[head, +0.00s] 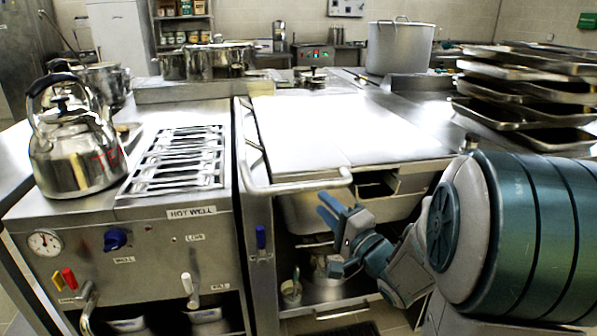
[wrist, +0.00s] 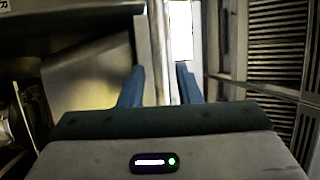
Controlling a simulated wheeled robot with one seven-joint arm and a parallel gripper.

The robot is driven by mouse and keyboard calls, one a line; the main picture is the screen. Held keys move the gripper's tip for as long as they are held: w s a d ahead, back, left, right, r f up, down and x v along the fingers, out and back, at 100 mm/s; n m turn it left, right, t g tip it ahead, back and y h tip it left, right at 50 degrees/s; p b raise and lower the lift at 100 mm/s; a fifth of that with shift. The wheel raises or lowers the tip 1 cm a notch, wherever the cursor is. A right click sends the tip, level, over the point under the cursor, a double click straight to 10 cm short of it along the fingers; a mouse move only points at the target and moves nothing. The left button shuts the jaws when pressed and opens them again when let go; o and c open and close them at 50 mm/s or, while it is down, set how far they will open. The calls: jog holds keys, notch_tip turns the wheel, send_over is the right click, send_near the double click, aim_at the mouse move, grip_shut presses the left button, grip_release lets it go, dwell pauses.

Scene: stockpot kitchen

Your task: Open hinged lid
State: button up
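The hinged lid (head: 300,130) is a broad, bright, flat metal panel on the middle unit. It lies level and looks shut. A tubular bar handle (head: 290,187) runs along its front and left side. My gripper (head: 328,208) is in front of the unit, just below the right end of the bar in the head view, apart from it as far as I can tell. The lid's hinge cannot be made out.
A steel kettle (head: 75,155) stands left, beside a slotted grate (head: 175,160) marked hot well. Stacked trays (head: 525,90) stand right, and a large stockpot (head: 400,47) at the back. Below the lid is an open shelf with containers (head: 291,291). Taps (head: 190,288) stick out at front left.

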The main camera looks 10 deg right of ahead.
jog(key=shift+w+a+r+p, duration=0.2)
jog(key=shift+w+p, duration=0.15)
jog(key=shift+p, duration=0.55)
jog(key=shift+w+a+r+p, duration=0.15)
jog(key=shift+w+p, duration=0.2)
jog(key=shift+p, duration=0.55)
jog(key=b+x, duration=0.1)
jog(key=x, duration=0.7)
jog(key=shift+w+f, duration=0.15)
jog(key=shift+f, duration=0.05)
grip_shut()
